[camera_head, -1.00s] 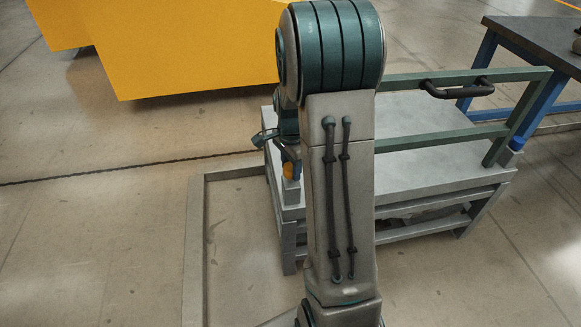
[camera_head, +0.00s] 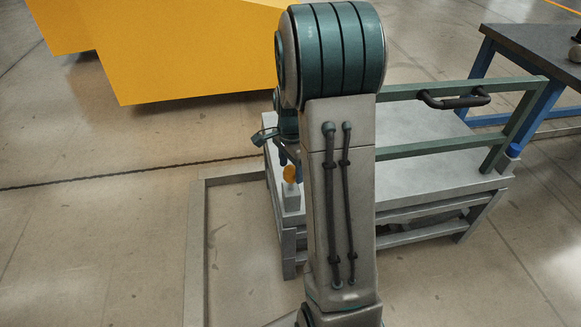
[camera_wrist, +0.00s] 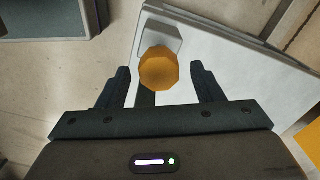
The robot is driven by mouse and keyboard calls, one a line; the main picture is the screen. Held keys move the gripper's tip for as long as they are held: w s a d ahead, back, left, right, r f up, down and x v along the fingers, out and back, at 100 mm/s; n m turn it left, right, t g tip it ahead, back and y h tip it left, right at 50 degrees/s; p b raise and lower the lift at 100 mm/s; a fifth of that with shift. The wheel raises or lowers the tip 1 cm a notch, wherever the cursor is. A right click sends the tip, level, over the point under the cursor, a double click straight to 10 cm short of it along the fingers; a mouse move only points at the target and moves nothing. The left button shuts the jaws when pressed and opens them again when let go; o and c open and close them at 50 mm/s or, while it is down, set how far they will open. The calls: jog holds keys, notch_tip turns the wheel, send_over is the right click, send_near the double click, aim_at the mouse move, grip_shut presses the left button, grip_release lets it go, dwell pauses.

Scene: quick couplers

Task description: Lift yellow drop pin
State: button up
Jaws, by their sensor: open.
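The yellow drop pin (camera_head: 289,173) shows its round yellow-orange head above a small grey block (camera_head: 292,196) at the left end of the grey cart. In the wrist view the pin's head (camera_wrist: 159,69) lies just beyond and between the fingertips, with the grey block (camera_wrist: 163,36) behind it. My gripper (camera_wrist: 160,75) is open, with dark fingers on either side of the head and a gap on both sides. The pin's lower part is hidden under its head. In the head view my arm hides much of the gripper.
A large yellow block (camera_head: 180,50) stands at the back left. A blue-legged table (camera_head: 530,45) stands at the back right. The left floor is open.

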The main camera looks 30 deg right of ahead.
notch_tip(320, 180, up, 13)
jog(key=p, duration=0.3)
jog(key=shift+p, duration=0.4)
